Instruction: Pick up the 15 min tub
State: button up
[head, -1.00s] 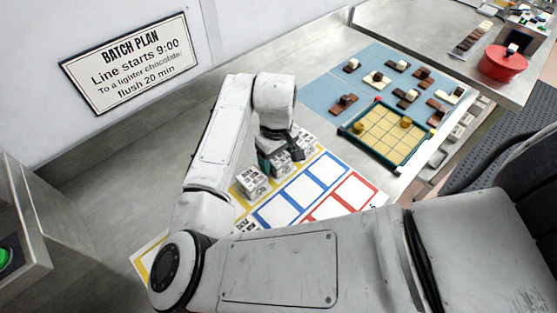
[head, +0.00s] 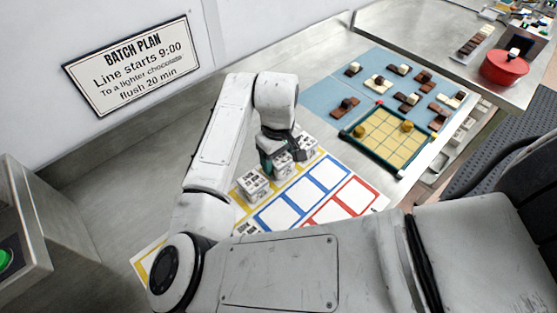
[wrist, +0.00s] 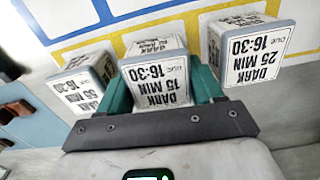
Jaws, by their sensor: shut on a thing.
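The 15 min tub (wrist: 158,82) is a white block-like tub labelled "DARK 15 MIN DUE 16:30", upside down in the wrist view. My gripper (wrist: 160,95) is shut on it, with a green finger on each side. In the head view my gripper (head: 276,160) is at the row of tubs, and the held tub (head: 283,165) shows partly below it. I cannot tell whether the tub touches the board. The 25 min tub (wrist: 252,55) stands to its right in the wrist view, and the 55 min tub (wrist: 80,82) to its left.
The white board has yellow, blue (head: 322,172) and red (head: 352,195) outlined spaces; the blue and red ones look empty. A green-framed yellow grid tray (head: 385,138) and a blue mat (head: 372,62) with chocolate pieces lie beyond. A red pot (head: 505,67) stands far right.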

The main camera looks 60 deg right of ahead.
notch_tip(320, 180, up, 2)
jog(key=shift+r, duration=0.2)
jog(key=s+d+r, duration=0.4)
jog(key=s+r, duration=0.6)
jog(key=s, duration=0.3)
notch_tip(320, 180, up, 7)
jog(key=p, duration=0.6)
jog(key=shift+s+f, duration=0.15)
jog(key=shift+s, duration=0.05)
